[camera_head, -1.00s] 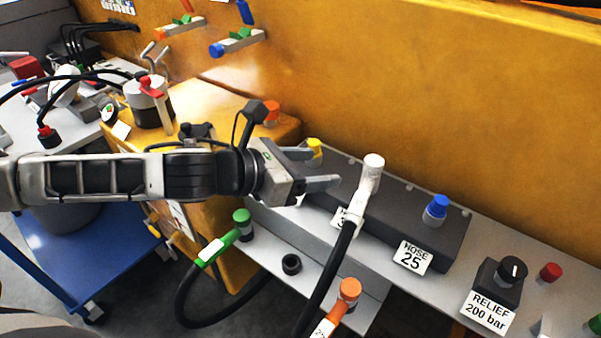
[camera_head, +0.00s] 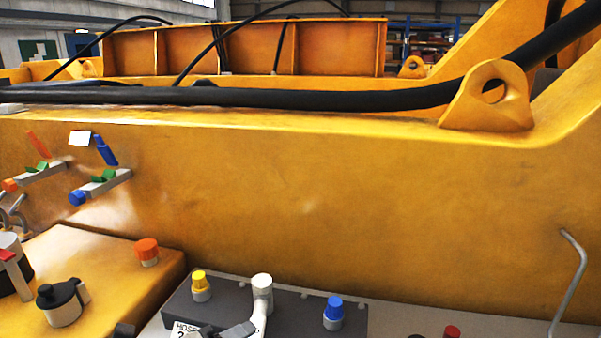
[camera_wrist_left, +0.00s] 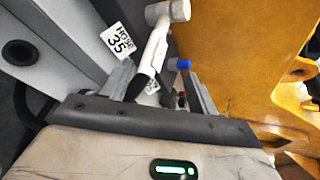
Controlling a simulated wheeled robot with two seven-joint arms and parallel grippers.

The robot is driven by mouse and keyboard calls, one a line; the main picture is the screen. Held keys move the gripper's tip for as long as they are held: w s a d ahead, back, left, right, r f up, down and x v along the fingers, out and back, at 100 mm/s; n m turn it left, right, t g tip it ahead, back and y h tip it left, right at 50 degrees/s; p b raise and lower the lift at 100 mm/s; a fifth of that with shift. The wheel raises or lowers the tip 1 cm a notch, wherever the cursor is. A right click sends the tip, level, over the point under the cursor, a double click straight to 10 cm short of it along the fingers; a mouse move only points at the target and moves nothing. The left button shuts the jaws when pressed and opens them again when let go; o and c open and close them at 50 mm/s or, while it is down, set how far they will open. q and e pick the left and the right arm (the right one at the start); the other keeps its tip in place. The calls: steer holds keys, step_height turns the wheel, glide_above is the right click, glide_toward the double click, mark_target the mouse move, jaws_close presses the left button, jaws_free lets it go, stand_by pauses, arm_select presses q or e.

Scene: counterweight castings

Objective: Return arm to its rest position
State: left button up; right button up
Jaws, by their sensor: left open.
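My left gripper (camera_wrist_left: 160,88) is open in the left wrist view, its two grey fingers apart. In the head view only a grey tip of the left gripper (camera_head: 240,330) shows at the bottom edge, just left of the fitting (camera_head: 262,290). My right gripper is not in view.
A large yellow machine wall (camera_head: 330,200) rises behind the block. A bent grey rod (camera_head: 579,265) stands out at right. An orange cap (camera_head: 147,250) and a black capped fitting (camera_head: 62,302) sit on the yellow ledge at left.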

arm_select(q)
steer(key=s+a+f+n+g+y, duration=0.35)
steer(key=s+f+n, duration=0.45)
steer(key=n, duration=0.6)
steer(key=s+a+f+n+g+y, duration=0.35)
steer(key=s+a+f+n, duration=0.2)
steer(key=s+n, duration=0.6)
steer(key=w+d+f+t+h, duration=0.1)
steer(key=w+d+f+t, duration=0.1)
steer(key=f, duration=0.3)
steer(key=w+d+f+n+t+h, duration=0.1)
steer(key=w+d+f+t+h, duration=0.1)
steer(key=w+d+f+t, duration=0.1)
step_height(320, 180, down, 2)
steer(key=w+t, duration=0.1)
steer(key=w, duration=0.1)
steer(key=shift+w, duration=0.3)
